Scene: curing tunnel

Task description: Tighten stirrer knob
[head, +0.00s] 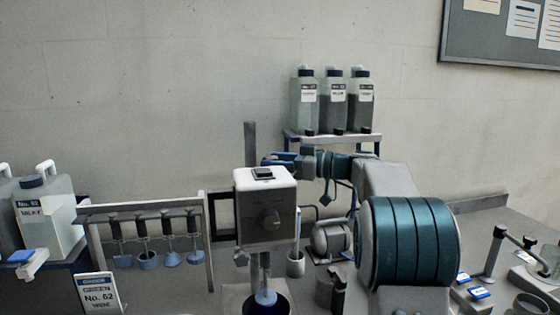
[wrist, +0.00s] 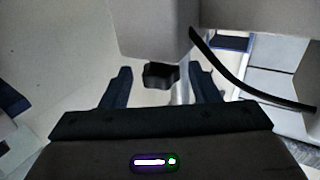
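In the wrist view a small black knob (wrist: 160,75) sticks out below a pale housing (wrist: 157,35). My gripper (wrist: 162,85) is open, with one dark finger on each side of the knob and a gap to each. In the head view my gripper (head: 278,160) is behind and right of the stirrer head, partly hidden; that black knob does not show there.
A rack (head: 140,212) with several hanging stirrers stands left, beside a milky jug (head: 50,225). Three bottles (head: 333,105) stand on a shelf behind. A grey motor-like cylinder (head: 332,238) lies low, right of the stirrer. A black cable (wrist: 245,82) curves past the right finger.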

